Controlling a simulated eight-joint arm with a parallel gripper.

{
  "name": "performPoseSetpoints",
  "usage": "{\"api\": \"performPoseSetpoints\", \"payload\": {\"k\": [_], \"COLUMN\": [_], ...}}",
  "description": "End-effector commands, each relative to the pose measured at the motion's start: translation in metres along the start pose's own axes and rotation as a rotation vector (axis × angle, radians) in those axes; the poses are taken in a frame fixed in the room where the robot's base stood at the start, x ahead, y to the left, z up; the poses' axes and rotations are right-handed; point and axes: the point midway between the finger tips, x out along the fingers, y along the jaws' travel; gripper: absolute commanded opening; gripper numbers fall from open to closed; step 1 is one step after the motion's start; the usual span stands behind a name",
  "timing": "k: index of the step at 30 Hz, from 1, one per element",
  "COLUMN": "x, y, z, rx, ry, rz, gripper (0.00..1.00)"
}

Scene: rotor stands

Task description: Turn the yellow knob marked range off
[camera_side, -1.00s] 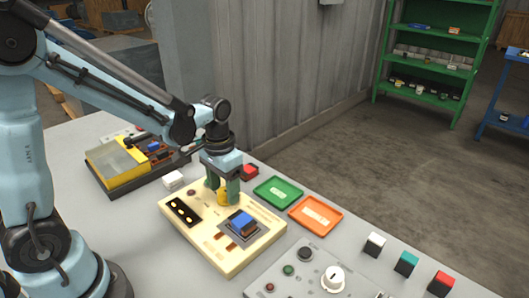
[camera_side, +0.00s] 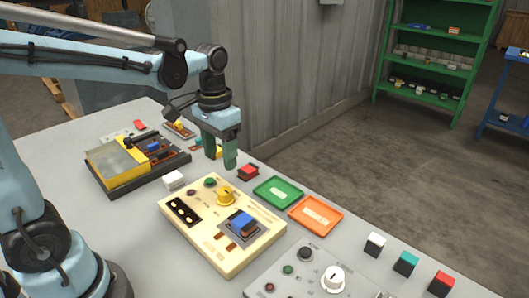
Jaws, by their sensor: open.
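The yellow knob (camera_side: 226,196) stands on the far part of a cream panel (camera_side: 237,260), between a green button (camera_side: 210,182) and a blue block on a grey plate (camera_side: 241,222). The knob is uncovered, but its marking and pointer are too small to read. My gripper (camera_side: 221,162) is open and empty, with green fingers pointing down. It hangs above and behind the panel, apart from the knob.
A grey panel with a white knob (camera_side: 333,278) lies at the front. Green (camera_side: 278,192) and orange (camera_side: 315,215) trays lie right of the cream panel. A red block (camera_side: 248,172) sits near the gripper. A dark case with a yellow side (camera_side: 118,165) stands left.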

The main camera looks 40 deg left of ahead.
Motion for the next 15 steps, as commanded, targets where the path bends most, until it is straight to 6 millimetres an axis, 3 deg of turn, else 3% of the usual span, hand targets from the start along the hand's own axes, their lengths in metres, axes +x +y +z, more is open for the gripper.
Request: {"api": "performPoseSetpoints", "payload": {"k": [6, 15], "x": [-0.02, -0.024], "y": [0.0, 0.0], "z": [0.0, 0.0], "rx": [0.0, 0.0], "ry": [0.0, 0.0], "rz": [0.0, 0.0], "gripper": [0.61, 0.61]}}
